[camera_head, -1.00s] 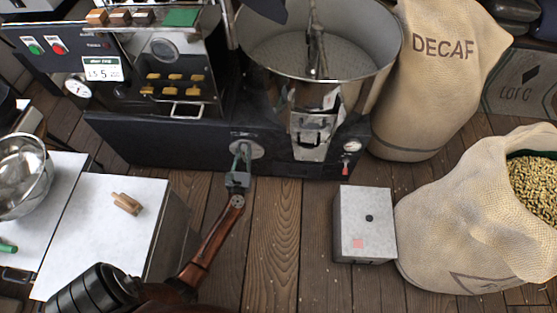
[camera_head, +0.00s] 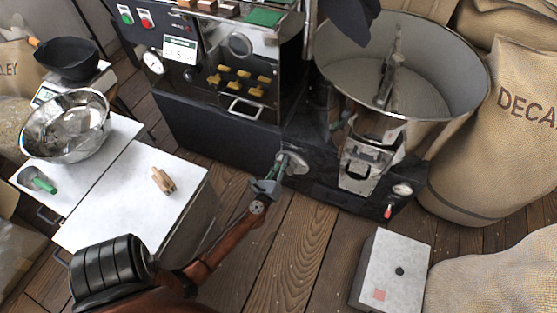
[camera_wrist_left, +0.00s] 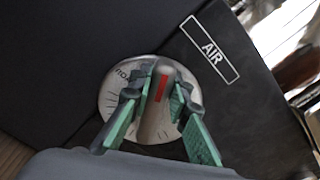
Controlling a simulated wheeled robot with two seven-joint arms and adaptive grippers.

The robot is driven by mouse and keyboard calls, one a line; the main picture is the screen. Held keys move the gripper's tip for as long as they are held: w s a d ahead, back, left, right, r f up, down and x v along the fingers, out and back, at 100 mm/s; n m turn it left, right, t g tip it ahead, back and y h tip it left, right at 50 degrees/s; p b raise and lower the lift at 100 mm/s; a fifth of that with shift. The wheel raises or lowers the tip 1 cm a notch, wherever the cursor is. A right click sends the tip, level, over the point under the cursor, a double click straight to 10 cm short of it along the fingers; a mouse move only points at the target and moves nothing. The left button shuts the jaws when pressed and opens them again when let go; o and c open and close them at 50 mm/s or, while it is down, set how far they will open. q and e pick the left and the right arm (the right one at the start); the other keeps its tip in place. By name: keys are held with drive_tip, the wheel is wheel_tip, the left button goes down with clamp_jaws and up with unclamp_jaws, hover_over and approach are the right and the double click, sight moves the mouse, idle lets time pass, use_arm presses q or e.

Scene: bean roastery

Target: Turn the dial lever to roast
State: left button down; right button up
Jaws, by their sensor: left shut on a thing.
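The dial (camera_head: 298,160) is a round silver plate low on the front of the dark roasting machine. It also shows close up in the left wrist view (camera_wrist_left: 110,100), with partly hidden lettering at its upper left. Its silver lever (camera_wrist_left: 158,118) has a red mark near its upper end and stands almost upright in that picture, tipped slightly right. My left gripper (camera_head: 280,166) is at the dial. In the wrist view its green-padded fingers (camera_wrist_left: 160,101) are on either side of the lever, shut on it.
An AIR label (camera_wrist_left: 209,49) sits beside the dial. A metal chute (camera_head: 366,165) under the large round bin (camera_head: 350,75) is right of the dial. A grey box (camera_head: 395,265) stands on the floor. A white-topped cabinet (camera_head: 125,205) is at the left, near my left arm.

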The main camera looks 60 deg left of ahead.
use_arm(q)
drive_tip(key=shift+a, duration=0.1)
drive_tip(key=c, duration=1.8)
unclamp_jaws()
drive_tip(key=shift+s, duration=0.15)
drive_tip(key=v, duration=0.7)
drive_tip(key=shift+s, duration=0.1)
